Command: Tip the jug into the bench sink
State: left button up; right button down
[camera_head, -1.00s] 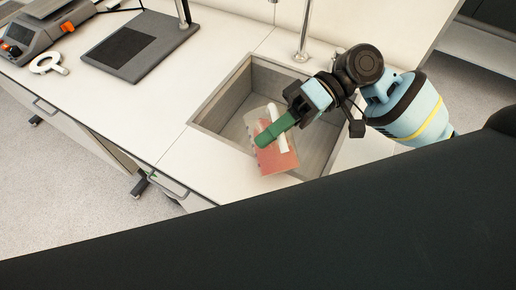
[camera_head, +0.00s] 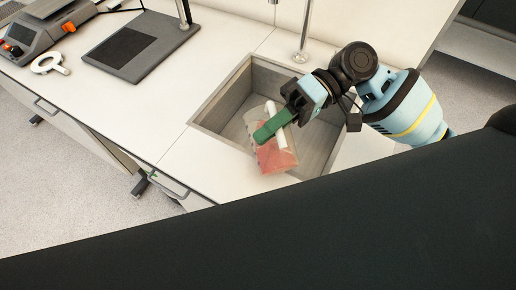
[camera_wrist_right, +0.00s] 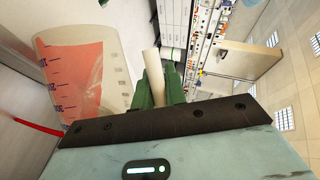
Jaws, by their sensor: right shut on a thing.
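The jug (camera_head: 275,157) is clear, with red-pink liquid in it and a white handle (camera_head: 276,136). It is tilted and hangs over the front left part of the bench sink (camera_head: 225,97), a grey rectangular basin. My right gripper (camera_head: 266,130) has green fingers and is shut on the handle. In the right wrist view, the jug (camera_wrist_right: 78,62) shows dark graduation marks and red liquid along its left side, and the handle stands between my fingers (camera_wrist_right: 157,88). My left gripper is not in view.
A metal tap post (camera_head: 303,35) rises behind the sink. A grey device (camera_head: 42,30), a white ring-shaped item (camera_head: 50,64) and a dark flat stand (camera_head: 135,48) are on the bench at left. The bench top (camera_head: 165,95) left of the sink is clear.

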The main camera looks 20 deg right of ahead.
aim_at(262, 121)
jog(key=shift+w, duration=0.35)
jog(key=shift+w, duration=0.25)
jog(key=shift+w+m+g, duration=0.3)
jog(key=shift+w+m, duration=0.1)
jog(key=shift+w, duration=0.2)
jog(key=shift+w, duration=0.2)
jog(key=shift+w+f+m+g+y, duration=0.2)
jog(key=shift+w+m+g+y, duration=0.15)
jog(key=shift+w+m, duration=0.2)
dwell(0.6)
jog(key=s, duration=0.1)
jog(key=s+n+t, duration=0.1)
jog(key=s+n, duration=0.1)
jog(key=shift+s+r, duration=0.25)
jog(key=shift+s, duration=0.15)
